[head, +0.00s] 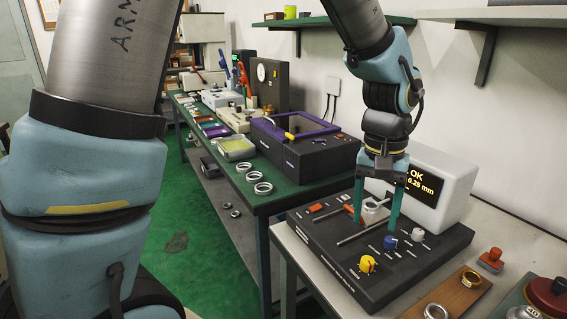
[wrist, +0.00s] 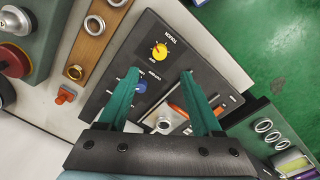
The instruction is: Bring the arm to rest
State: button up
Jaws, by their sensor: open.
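My gripper (head: 377,205) hangs from my arm over the dark measuring device (head: 438,243). Its two green fingers point down and stand apart, and I see nothing held between them. In the wrist view the gripper (wrist: 160,82) is spread above the same device (wrist: 187,42), with its yellow knob (wrist: 159,51) beyond the fingertips. A pale metal ring or seat (head: 375,207) shows on the device behind the fingers. In the wrist view a round metal part (wrist: 164,125) lies between the fingers, nearer the palm. Whether the fingertips touch the device is unclear.
A display (head: 425,184) reading OK and 0.25 mm stands behind the device. A wooden strip (head: 458,294) with rings and a red-handled stamp (head: 491,260) lie at right. A green bench (head: 285,196) carries rings and a purple-rimmed box (head: 300,130). A shelf (head: 480,15) hangs above.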

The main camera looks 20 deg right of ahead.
jog(key=w+a+n, duration=0.3)
jog(key=w+a, duration=0.9)
jog(key=a, duration=0.4)
jog(key=a+f+n+t, duration=0.1)
jog(key=a+n, duration=0.3)
jog(key=a, duration=1.5)
jog(key=shift+w+f+t, duration=0.15)
jog(key=shift+f+t, duration=0.25)
jog(key=shift+f, duration=0.15)
